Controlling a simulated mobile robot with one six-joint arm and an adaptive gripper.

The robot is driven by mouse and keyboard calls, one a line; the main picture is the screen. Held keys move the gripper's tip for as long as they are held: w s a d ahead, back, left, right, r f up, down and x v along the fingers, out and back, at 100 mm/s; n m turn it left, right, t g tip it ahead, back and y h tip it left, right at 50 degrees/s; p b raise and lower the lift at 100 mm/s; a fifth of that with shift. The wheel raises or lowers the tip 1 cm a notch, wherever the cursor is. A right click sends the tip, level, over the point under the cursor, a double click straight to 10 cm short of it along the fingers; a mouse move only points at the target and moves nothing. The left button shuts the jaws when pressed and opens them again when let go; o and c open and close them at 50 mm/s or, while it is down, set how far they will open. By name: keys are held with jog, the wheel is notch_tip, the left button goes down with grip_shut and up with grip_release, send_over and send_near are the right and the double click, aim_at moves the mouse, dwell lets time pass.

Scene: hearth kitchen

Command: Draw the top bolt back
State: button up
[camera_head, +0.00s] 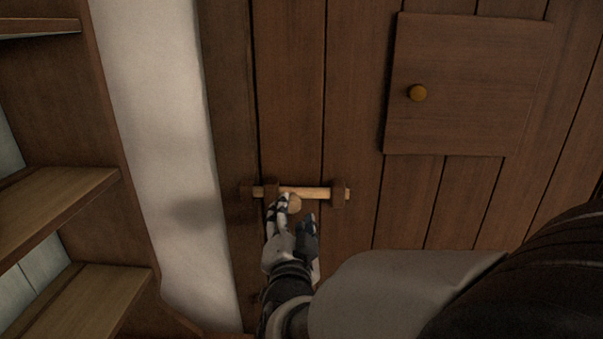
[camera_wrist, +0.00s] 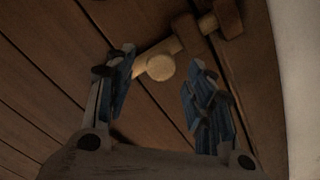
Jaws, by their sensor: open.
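The bolt (camera_head: 312,193) is a pale wooden bar lying level across the dark plank door, held in two dark brackets. Its left end reaches the dark keeper (camera_head: 246,192) on the door post. A round pale knob (camera_wrist: 160,67) sticks out from the bar. My gripper (camera_head: 296,209) is open, with one finger on each side of the knob. In the wrist view (camera_wrist: 160,65) the knob shows between the fingertips, with gaps on both sides. The far ends of the bar are partly hidden by the brackets and the left finger.
A white wall (camera_head: 160,130) and wooden shelves (camera_head: 60,210) stand at the left. The door face right of the bolt is clear.

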aim_at(292, 208)
jog(key=shift+w, duration=2.35)
grip_shut()
